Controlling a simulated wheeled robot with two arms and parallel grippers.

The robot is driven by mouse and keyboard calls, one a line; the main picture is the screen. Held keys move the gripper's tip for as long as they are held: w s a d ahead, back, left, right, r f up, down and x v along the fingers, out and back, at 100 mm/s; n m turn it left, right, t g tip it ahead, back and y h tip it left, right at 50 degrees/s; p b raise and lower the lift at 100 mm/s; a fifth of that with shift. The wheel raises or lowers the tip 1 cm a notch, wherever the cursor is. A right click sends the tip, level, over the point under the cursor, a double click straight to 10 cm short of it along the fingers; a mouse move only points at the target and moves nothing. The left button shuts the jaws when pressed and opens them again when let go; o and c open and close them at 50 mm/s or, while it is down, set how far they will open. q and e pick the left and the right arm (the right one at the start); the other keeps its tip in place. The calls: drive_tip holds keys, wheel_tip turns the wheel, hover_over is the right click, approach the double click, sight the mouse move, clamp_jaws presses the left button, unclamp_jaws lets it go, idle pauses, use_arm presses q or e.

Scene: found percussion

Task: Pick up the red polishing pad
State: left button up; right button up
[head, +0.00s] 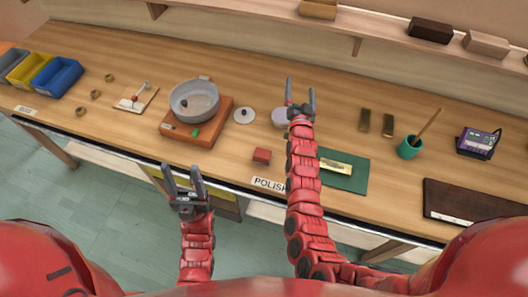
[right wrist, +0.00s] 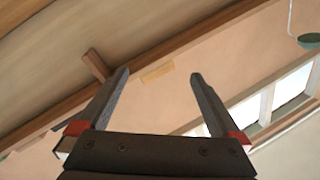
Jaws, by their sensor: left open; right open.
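The red polishing pad (head: 261,156) is a small red block on the bench, near its front edge and just above the POLISH label (head: 268,184) in the head view. My left gripper (head: 181,169) is open and empty in front of the bench edge, to the left of the pad and apart from it. My right gripper (head: 301,87) is open and empty, reaching past the pad on its right. The right wrist view shows its two spread fingers (right wrist: 160,74) with nothing between them. The pad is not visible in that view.
A grey bowl (head: 194,101) sits on an orange-brown base left of the pad. A green mat (head: 345,178) with a brass bar (head: 336,167) lies to the right, partly behind my right arm. A teal cup (head: 408,149) stands farther right. A shelf (head: 345,30) runs above the back.

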drive_tip(key=w+a+f+n+g+y, duration=0.1)
drive_tip(key=w+a+f+g+y, duration=0.15)
drive_tip(key=a+g, duration=0.35)
drive_tip(key=w+a+f+g+y, duration=0.1)
drive_tip(key=a+g+y, duration=0.2)
drive_tip(key=a, duration=0.4)
wheel_tip(320, 180, up, 4)
drive_tip(key=n+g+h, duration=0.2)
drive_tip(key=g+h, duration=0.2)
drive_tip(key=g, duration=0.6)
hover_over(262, 153)
wheel_tip(262, 153, down, 12)
drive_tip(key=b, duration=0.3)
drive_tip(key=shift+d+f, duration=0.15)
drive_tip(key=shift+f, duration=0.15)
wheel_tip(262, 153, down, 4)
drive_tip(key=p, duration=0.3)
drive_tip(key=shift+r, duration=0.25)
drive_tip(key=shift+f, duration=0.75)
drive_tip(key=c, duration=1.3)
drive_tip(key=shift+c, duration=0.2)
drive_tip(key=shift+r, duration=0.15)
